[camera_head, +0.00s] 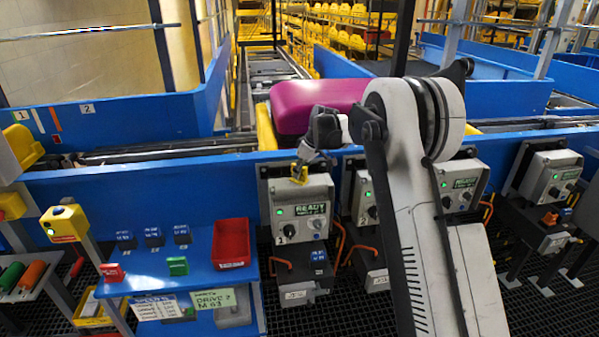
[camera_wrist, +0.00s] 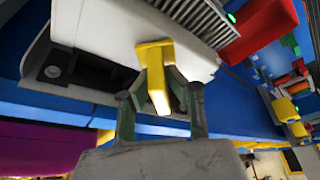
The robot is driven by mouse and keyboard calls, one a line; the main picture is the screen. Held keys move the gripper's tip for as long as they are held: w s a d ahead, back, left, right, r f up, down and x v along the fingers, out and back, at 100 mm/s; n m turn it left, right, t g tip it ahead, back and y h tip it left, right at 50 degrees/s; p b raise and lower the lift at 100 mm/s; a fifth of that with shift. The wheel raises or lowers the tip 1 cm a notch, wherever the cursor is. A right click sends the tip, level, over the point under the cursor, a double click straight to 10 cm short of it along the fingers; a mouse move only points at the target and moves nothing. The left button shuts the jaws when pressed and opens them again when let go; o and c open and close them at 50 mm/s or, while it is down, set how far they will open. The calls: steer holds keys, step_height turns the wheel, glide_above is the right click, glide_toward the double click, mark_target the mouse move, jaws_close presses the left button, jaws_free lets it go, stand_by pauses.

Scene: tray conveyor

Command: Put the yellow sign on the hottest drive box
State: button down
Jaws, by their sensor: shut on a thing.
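My gripper (camera_head: 304,165) is at the top of the leftmost drive box (camera_head: 288,212). It is shut on the yellow sign (camera_head: 298,174). In the wrist view the sign (camera_wrist: 155,75) sits between the fingers (camera_wrist: 160,88) and overlaps the pale drive box face (camera_wrist: 100,30); I cannot tell whether they touch. That box has a green light and a display that seems to read READY. More grey drive boxes stand to the right: a second (camera_head: 362,210), a third (camera_head: 462,175) partly behind my arm, and a fourth (camera_head: 548,178). Which is hottest cannot be told.
A blue bench at the left holds a red bin (camera_head: 231,243), blue blocks (camera_head: 153,237) and written cards (camera_head: 212,300). A yellow box on a post (camera_head: 65,224) stands beside it. A magenta case (camera_head: 310,105) lies on the conveyor behind the blue rail (camera_head: 140,180).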

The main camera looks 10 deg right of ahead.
steer(key=shift+f, duration=0.2)
steer(key=c, duration=1.7)
jaws_free()
steer(key=shift+r, duration=0.1)
